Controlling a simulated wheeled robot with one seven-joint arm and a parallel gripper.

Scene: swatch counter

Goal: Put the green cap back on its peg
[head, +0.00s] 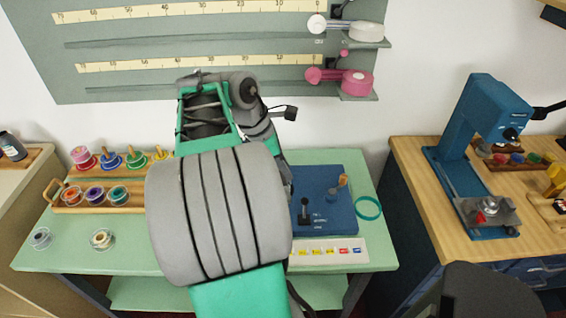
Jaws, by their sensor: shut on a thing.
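No loose green cap can be made out with certainty. A green knobbed piece (135,158) stands in the back row of the wooden rack (60,209) at the left of the green table. It is beside a blue piece (109,160), a pink piece (83,157) and a yellow piece (160,154). I cannot tell whether this green piece is the task's cap. No empty peg is clearly visible; my arm covers the rack's right end. My gripper is hidden behind my own arm, along with anything it holds.
Jars with orange, purple and teal contents (118,195) fill the rack's front row. Two small clear jars (102,239) stand in front. A blue board (333,218) with a black lever and a teal ring (367,208) lie right. A blue press (487,122) stands on the right counter.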

